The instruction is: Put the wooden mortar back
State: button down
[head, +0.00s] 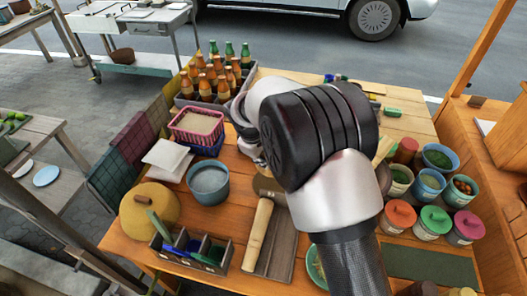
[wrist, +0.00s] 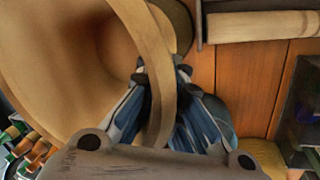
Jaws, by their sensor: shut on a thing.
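The wooden mortar (wrist: 75,60) fills the left of the wrist view, with its wide hollow and pale rim close to the camera. My gripper (wrist: 160,85) is shut on the mortar's rim, with one blue-grey finger on each side of the wall. In the head view my arm covers the mortar and most of the gripper, so I cannot tell whether its base touches the table. A round brownish disc (head: 267,186) lies partly hidden beside the arm. A pale wooden pestle (head: 257,235) lies on a dark tray (head: 281,248); the pestle also shows in the wrist view (wrist: 262,25).
A grey-blue bowl (head: 208,184), a round tan lid (head: 150,209) and a divided box (head: 190,252) stand left of the pestle. A bottle crate (head: 213,103) and pink basket (head: 196,127) are behind. Several tubs, including a green-lidded one (head: 435,221), stand right of my arm.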

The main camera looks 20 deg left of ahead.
notch_tip(320, 180, down, 11)
jog(key=b, duration=0.2)
jog(key=shift+w+r+b, duration=0.1)
jog(key=shift+w+b, duration=0.05)
jog(key=shift+b, duration=0.25)
jog(key=c, duration=1.7)
grip_release()
jog(key=shift+s, duration=0.2)
jog(key=p+v, duration=0.3)
jog(key=v, duration=0.9)
